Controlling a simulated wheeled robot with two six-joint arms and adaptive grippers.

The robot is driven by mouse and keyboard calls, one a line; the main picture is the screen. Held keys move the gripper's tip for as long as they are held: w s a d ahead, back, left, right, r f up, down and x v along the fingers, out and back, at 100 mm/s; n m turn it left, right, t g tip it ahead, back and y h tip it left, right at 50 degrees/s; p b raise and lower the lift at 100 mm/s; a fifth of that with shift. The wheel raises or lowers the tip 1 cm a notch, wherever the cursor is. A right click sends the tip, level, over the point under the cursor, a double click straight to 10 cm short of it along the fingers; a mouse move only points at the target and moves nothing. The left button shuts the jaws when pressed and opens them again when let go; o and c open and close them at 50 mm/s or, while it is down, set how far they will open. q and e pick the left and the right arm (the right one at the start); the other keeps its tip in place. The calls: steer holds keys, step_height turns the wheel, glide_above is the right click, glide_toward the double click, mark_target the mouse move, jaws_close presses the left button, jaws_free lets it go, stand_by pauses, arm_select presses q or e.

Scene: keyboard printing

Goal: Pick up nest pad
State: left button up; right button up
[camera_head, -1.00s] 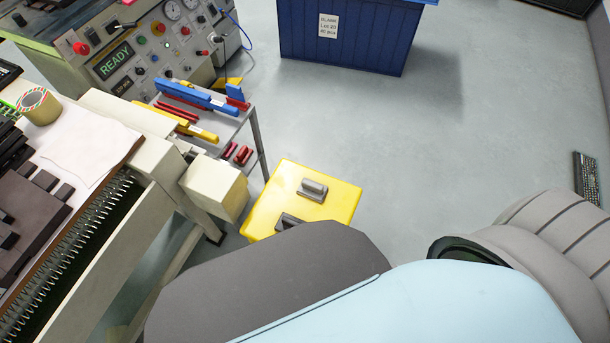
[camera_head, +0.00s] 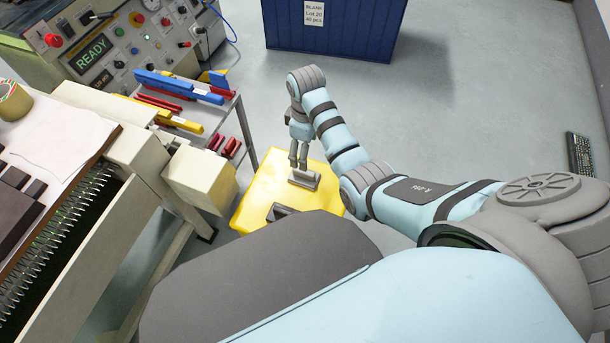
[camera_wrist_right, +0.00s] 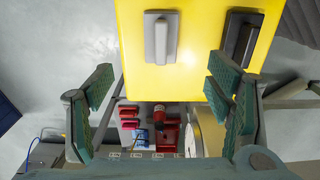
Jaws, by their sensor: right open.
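Two grey pads with raised handles lie on a yellow surface (camera_head: 246,204). The lighter pad (camera_head: 305,182) is farther from me; the darker one (camera_head: 282,212) is nearer and partly hidden behind my own body. My right gripper (camera_head: 298,164) points down just above the lighter pad. In the right wrist view, the gripper (camera_wrist_right: 161,85) is open and empty, its green-padded fingers wide apart. There the lighter pad (camera_wrist_right: 161,50) lies ahead of the gap between the fingers, and the darker pad (camera_wrist_right: 241,40) lies to the right. I cannot tell if the gripper touches the pad. My left gripper is out of view.
A rack with blue, yellow and red tools (camera_head: 190,120) stands left of the yellow surface. A beige machine block (camera_head: 200,178) is close to its left edge. A blue bin (camera_head: 335,30) stands behind, with open grey floor (camera_head: 480,90) to the right.

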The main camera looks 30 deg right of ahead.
mark_target(307, 172)
step_height(307, 172, down, 8)
steer(key=b, duration=0.3)
steer(key=shift+s+f, duration=0.1)
steer(key=f+b, duration=0.1)
steer(key=f, duration=0.1)
steer(key=f+b, duration=0.2)
steer(key=f, duration=0.1)
steer(key=shift+s+d, duration=0.1)
steer(key=shift+s, duration=0.1)
steer(key=c, duration=1.3)
steer(key=shift+r, duration=0.55)
steer(key=shift+r+p, duration=4.35)
steer(key=shift+r, duration=5.2)
